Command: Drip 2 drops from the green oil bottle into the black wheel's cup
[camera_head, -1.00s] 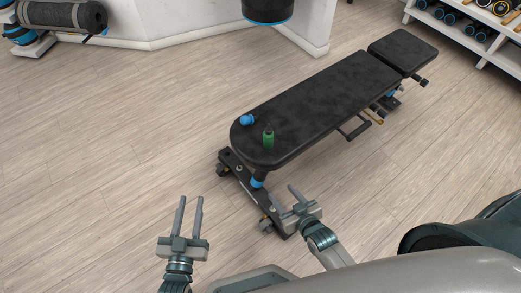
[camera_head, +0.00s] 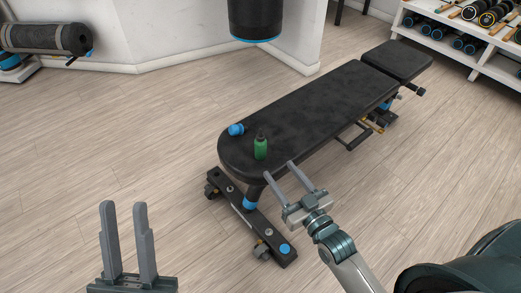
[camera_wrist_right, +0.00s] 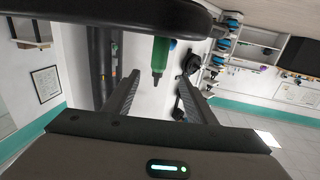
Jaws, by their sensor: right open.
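The green oil bottle (camera_head: 261,148), with a dark top, stands upright on the near end of the black bench (camera_head: 300,110). My right gripper (camera_head: 279,169) is open and empty, just right of and nearer than the bottle, its fingers pointing toward the bench end. In the right wrist view, which looks upside down, the bottle (camera_wrist_right: 160,52) shows between the open fingers, beyond them. Black wheels sit at the bench's foot bar, one at the left (camera_head: 211,190) and one at the near right (camera_head: 261,251). I cannot make out a cup. My left gripper (camera_head: 123,205) is open and empty over the floor.
A small blue object (camera_head: 236,129) lies on the bench left of the bottle. A hanging black bag (camera_head: 256,20) is behind the bench. A shelf (camera_head: 470,45) stands at back right.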

